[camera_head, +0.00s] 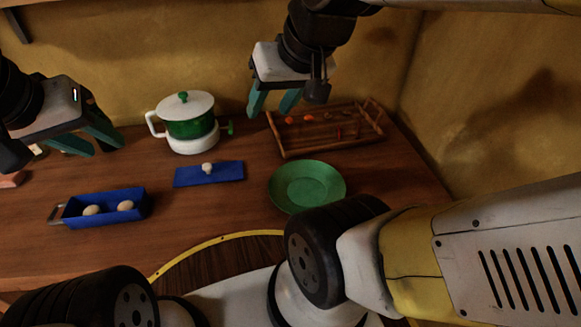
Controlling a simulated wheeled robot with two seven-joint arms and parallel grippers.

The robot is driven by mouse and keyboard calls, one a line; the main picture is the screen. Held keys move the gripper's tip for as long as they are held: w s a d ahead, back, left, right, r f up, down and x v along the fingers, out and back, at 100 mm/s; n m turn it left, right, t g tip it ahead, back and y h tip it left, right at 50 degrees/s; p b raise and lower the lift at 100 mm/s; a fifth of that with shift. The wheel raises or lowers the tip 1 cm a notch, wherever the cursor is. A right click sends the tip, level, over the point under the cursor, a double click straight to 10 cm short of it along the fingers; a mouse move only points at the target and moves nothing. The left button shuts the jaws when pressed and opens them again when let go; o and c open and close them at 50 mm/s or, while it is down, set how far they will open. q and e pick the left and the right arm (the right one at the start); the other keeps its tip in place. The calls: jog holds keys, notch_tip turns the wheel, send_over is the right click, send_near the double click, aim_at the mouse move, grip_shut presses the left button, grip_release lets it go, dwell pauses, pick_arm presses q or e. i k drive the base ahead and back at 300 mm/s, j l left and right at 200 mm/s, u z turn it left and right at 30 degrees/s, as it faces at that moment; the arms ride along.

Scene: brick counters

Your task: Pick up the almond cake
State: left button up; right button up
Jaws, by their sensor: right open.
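Two small pale round pieces (126,206) lie inside a blue open box (75,219) at the left front of the counter; they look like cakes, but I cannot tell which is almond. My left gripper (88,145) is open and empty, with teal fingers apart, above the counter behind the box. My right gripper (272,105) is open and empty, in the air between the green and white pot and the wooden rack. Neither gripper touches the pale pieces.
A blue lid (226,176) with a pale knob lies right of the box. A green and white pot (187,127) stands behind it. A green plate (303,183) is right of the lid. A wooden rack (288,142) with small orange things is at the back right.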

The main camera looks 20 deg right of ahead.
aim_at(127, 205)
jog(key=k+j, duration=0.1)
jog(key=j, duration=0.5)
jog(key=k+j+u, duration=0.1)
jog(key=j, duration=0.45)
jog(key=k+j, duration=0.1)
jog(key=j, duration=0.5)
jog(key=u, duration=0.05)
